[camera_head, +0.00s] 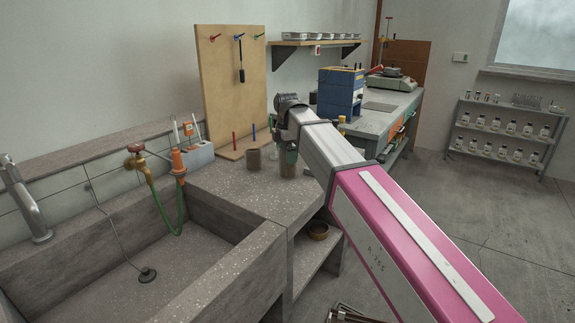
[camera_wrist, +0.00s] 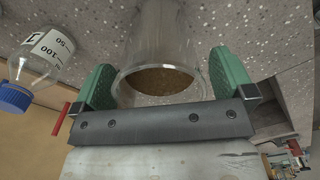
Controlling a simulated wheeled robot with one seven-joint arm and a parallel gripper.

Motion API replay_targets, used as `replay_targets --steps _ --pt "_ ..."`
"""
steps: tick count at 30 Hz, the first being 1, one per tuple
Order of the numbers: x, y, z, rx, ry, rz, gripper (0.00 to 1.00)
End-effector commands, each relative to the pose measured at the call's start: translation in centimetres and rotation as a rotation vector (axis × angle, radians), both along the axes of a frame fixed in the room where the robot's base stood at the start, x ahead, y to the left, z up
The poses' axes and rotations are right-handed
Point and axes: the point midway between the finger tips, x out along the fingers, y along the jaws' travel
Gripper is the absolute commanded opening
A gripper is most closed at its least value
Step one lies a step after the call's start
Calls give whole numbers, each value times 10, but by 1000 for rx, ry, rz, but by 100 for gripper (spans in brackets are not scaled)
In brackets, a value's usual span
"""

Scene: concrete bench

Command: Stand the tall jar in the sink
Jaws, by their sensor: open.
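The tall jar (camera_wrist: 160,45) is clear glass with brown contents showing through its round mouth. In the wrist view it lies between the green finger pads of my gripper (camera_wrist: 163,65), which is open; I cannot tell whether either pad touches it. In the head view the jar (camera_head: 288,170) stands on the bench right of the sink, partly hidden by my gripper (camera_head: 290,150). The stone sink (camera_head: 222,275) is at the lower left; its visible floor holds only a dark plug on a cord.
A blue-capped graduated bottle (camera_wrist: 40,60) is close by in the wrist view. A pegboard (camera_head: 225,85) rises behind. A brass tap (camera_head: 140,165) with a green hose and a steel faucet (camera_head: 25,200) overhang the sink.

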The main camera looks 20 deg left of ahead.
Motion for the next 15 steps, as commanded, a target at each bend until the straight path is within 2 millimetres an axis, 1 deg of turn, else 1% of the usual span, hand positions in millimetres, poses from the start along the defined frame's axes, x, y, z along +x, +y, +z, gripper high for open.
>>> replay_targets --steps 1,3,8,11,12,13,14,15 --pt "0 0 -4 0 0 0 100" --pt "0 0 -7 0 0 0 100" --pt "0 0 -6 0 0 0 100" --pt "0 0 -6 0 0 0 71" --pt "0 0 -6 0 0 0 58" --pt "0 0 -6 0 0 0 48" --pt "0 0 -6 0 0 0 45" --pt "0 0 -6 0 0 0 45"
